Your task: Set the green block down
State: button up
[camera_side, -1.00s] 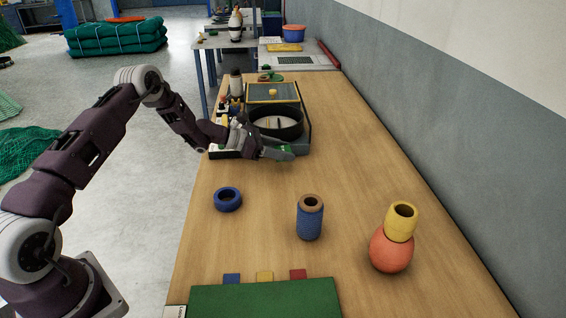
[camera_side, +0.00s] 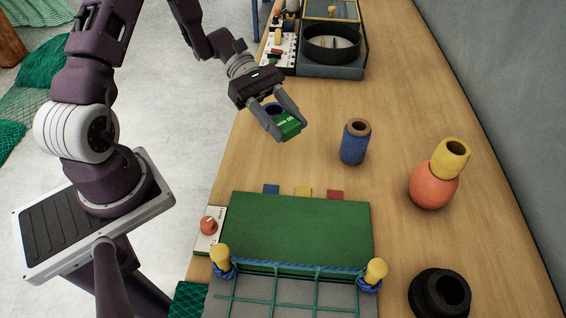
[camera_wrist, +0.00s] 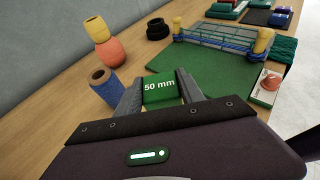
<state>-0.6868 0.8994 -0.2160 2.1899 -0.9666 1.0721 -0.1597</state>
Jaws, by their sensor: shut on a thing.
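The green block (camera_side: 289,127) is held between the fingers of my gripper (camera_side: 288,129), above the wooden table. In the wrist view the block (camera_wrist: 159,92) shows a white "50 mm" label, with one finger on each side of it. My gripper is shut on it. In the side view the block is up and left of the blue spool and beyond the green mat. Its height above the table is hard to judge.
A green mat (camera_side: 295,225) has blue, yellow and red tabs at its far edge and a net frame (camera_side: 295,290) nearer. A blue spool (camera_side: 354,145) and an orange float (camera_side: 432,190) with a yellow ring (camera_side: 451,157) stand right.

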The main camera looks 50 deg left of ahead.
aim_at(283, 165)
jog(key=f, duration=0.9)
jog(key=shift+s+d+f, duration=0.1)
jog(key=shift+s+f, duration=0.3)
jog(key=o, duration=1.4)
jog(key=shift+f, duration=0.1)
